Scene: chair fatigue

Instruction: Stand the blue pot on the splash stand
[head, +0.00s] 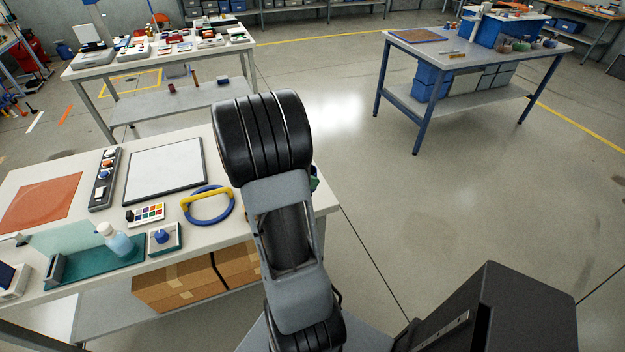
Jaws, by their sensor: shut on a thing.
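My gripper does not show; my own black and grey arm stands in the middle of the head view and hides whatever is behind it. I cannot make out a thing that is surely the blue pot. A small round blue piece (161,237) sits on a pale square base on the near-left bench, but it looks like a knob. A teal base (118,259) with a clear upright panel (68,238) stands at that bench's front edge and may be the splash stand. A pale bottle (117,241) with a white top is at this base.
The near-left bench also holds a framed white board (166,168), a blue and yellow ring (208,206), a colour palette (146,214), a button strip (105,178) and an orange mat (41,202). A green thing (315,180) is partly hidden by my arm. Open floor lies right.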

